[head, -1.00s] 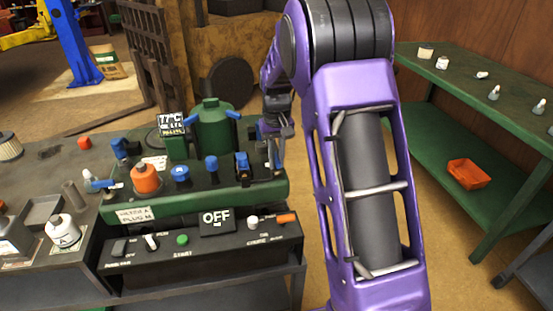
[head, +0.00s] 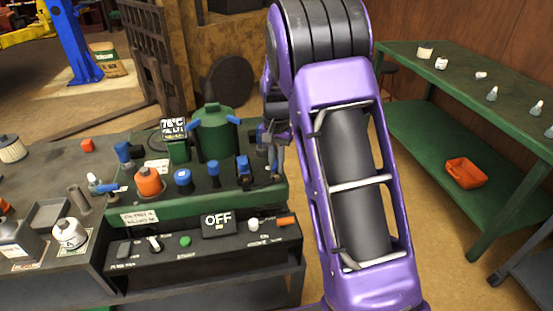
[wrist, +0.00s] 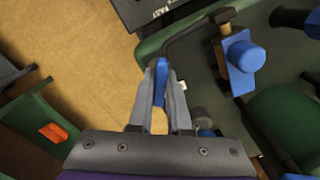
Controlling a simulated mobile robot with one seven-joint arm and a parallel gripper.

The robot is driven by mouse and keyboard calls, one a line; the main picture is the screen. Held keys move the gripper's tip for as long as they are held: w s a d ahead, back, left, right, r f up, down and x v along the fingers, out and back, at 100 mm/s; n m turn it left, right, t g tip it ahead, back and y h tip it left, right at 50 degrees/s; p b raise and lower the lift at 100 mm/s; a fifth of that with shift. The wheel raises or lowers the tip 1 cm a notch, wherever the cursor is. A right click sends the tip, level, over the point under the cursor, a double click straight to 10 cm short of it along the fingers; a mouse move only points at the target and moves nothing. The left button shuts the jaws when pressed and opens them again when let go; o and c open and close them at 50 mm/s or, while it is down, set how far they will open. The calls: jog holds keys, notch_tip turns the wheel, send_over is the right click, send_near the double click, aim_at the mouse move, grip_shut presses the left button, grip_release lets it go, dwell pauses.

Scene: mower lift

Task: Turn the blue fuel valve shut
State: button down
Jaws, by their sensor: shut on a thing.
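In the wrist view the fuel valve's blue handle (wrist: 160,82) is a narrow bar standing between the two finger pads. My gripper (wrist: 162,90) is shut on it, with one finger on each side. A thin dark pipe runs from near the handle toward the upper right. In the head view my gripper (head: 273,155) is at the right end of the green mower deck (head: 190,206), partly hidden by its own arm. I cannot make out the gripped handle there.
A blue-capped bracket (wrist: 243,57) stands close right of the fingers. The deck also carries a green tank (head: 213,135), an orange cap (head: 148,183) and blue knobs. A panel reading OFF (head: 218,223) is in front. A green shelf (head: 440,125) stands right, across open floor.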

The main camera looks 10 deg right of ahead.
jog(key=m+p, duration=0.3)
jog(key=m, duration=0.3)
jog(key=shift+r, duration=0.2)
jog(key=m+p, duration=0.2)
jog(key=m, duration=0.3)
jog(key=shift+f, duration=0.1)
jog(key=shift+m, duration=0.4)
jog(key=c, duration=0.9)
grip_release()
jog(key=shift+o, duration=0.2)
notch_tip(320, 180, up, 17)
jog(key=shift+r+p, duration=0.2)
jog(key=shift+p, duration=0.15)
